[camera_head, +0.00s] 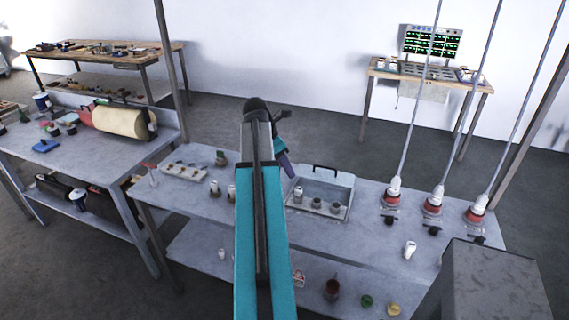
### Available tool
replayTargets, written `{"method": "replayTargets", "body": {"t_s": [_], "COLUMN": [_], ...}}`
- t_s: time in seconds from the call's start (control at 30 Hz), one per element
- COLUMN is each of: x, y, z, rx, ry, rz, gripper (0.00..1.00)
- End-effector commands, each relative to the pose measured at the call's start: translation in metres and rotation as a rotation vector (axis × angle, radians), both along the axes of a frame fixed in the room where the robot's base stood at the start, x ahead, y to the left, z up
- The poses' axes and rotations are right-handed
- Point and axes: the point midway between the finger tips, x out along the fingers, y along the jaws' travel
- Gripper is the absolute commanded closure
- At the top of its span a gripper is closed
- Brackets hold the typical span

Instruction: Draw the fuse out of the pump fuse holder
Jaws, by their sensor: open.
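My teal arm reaches up through the middle of the view and bends down at its far end. My gripper (289,168) hangs there, small and partly hidden by the arm, above the bench just left of an open grey case. Its fingers are hard to make out, and nothing shows held in it. I cannot tell which fitting is the pump fuse holder. Candidates are the several small cylinders in the open case (345,182) and a pale strip with several round sockets (184,171) at the bench's left. I cannot make out a fuse.
Three red-and-white fittings (433,205) on rods stand at the bench's right. A white cup-like piece (410,250) lies in front of them. Small pots (332,290) stand on the lower shelf. A grey block (495,285) fills the lower right. Bare benchtop (370,225) shows right of the case.

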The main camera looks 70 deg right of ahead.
Motion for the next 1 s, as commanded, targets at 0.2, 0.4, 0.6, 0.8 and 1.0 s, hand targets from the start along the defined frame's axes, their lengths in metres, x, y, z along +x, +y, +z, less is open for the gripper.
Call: {"method": "replayTargets", "body": {"t_s": [0.2, 0.4, 0.6, 0.8, 1.0], "x": [-0.006, -0.011, -0.016, -0.021, -0.025], "y": [-0.005, -0.011, -0.017, -0.022, -0.028], "z": [-0.018, -0.037, -0.056, -0.074, -0.092], "rx": [0.002, 0.003, 0.003, 0.003, 0.002], "ry": [0.0, 0.001, 0.001, 0.0, 0.001], "rz": [-0.002, -0.001, -0.001, -0.001, 0.0], "gripper": [0.55, 0.55, 0.55, 0.55, 0.55]}}
